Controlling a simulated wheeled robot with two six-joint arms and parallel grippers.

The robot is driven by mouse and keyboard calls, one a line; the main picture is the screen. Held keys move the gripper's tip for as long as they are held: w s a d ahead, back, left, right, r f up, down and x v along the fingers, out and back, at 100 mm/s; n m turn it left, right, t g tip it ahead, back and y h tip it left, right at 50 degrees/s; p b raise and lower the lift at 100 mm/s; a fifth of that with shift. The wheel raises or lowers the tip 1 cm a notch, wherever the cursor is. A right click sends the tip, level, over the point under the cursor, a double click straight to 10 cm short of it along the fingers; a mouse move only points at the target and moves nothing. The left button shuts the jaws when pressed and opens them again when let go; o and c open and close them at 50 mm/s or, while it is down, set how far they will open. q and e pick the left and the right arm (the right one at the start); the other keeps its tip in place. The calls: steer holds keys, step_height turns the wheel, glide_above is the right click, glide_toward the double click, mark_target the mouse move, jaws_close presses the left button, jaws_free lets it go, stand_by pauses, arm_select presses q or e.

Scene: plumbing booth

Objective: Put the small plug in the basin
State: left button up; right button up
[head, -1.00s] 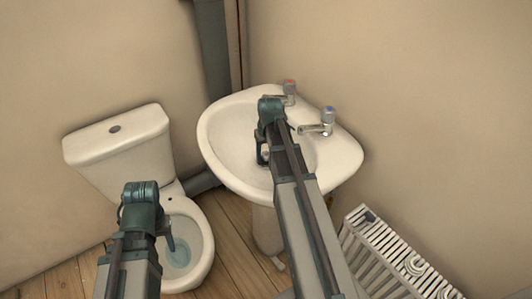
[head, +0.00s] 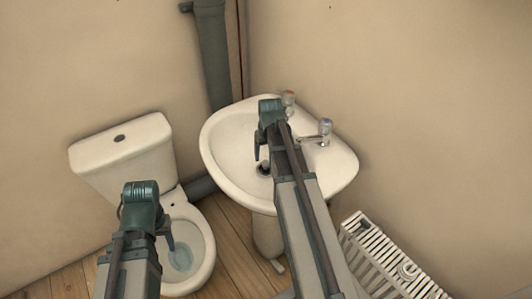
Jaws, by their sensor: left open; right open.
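The white basin (head: 225,140) is fixed in the corner of the walls, with its bowl open upward. My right gripper (head: 259,152) is over the bowl, open, its fingers pointing down. Just below the fingertips a small dark round spot with a paler rim (head: 263,168) shows at the bottom of the bowl. I cannot tell whether it is the bare drain or the small plug in it. My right arm hides part of the bowl. My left gripper (head: 170,240) is open and empty, over or in front of the toilet bowl, away from the basin.
Two taps, one red-topped (head: 288,103) and one blue-topped (head: 323,132), stand on the basin's back edge close to my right arm. A toilet (head: 125,155) is at the left. A white radiator (head: 385,265) is at the lower right. A grey pipe (head: 212,60) runs down the corner.

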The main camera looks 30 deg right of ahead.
step_height(320, 180, up, 8)
steer(key=s+p, duration=0.1)
steer(key=p, duration=0.6)
steer(key=shift+s+a+r, duration=0.15)
steer(key=shift+r, duration=0.1)
steer(key=s+a+n, duration=0.1)
steer(key=a, duration=0.4)
steer(key=s+a+n, duration=0.1)
steer(key=s+a, duration=0.1)
steer(key=a, duration=0.4)
steer(key=s+a+n+g+p, duration=0.1)
steer(key=a, duration=0.5)
steer(key=shift+s+r, duration=0.3)
steer(key=shift+s, duration=0.1)
steer(key=s+a+n+g, duration=0.1)
steer(key=s+a+n, duration=0.2)
steer(key=s+a, duration=0.6)
steer(key=a, duration=0.4)
steer(key=shift+s+r+h+p, duration=0.35)
steer(key=shift+h, duration=0.05)
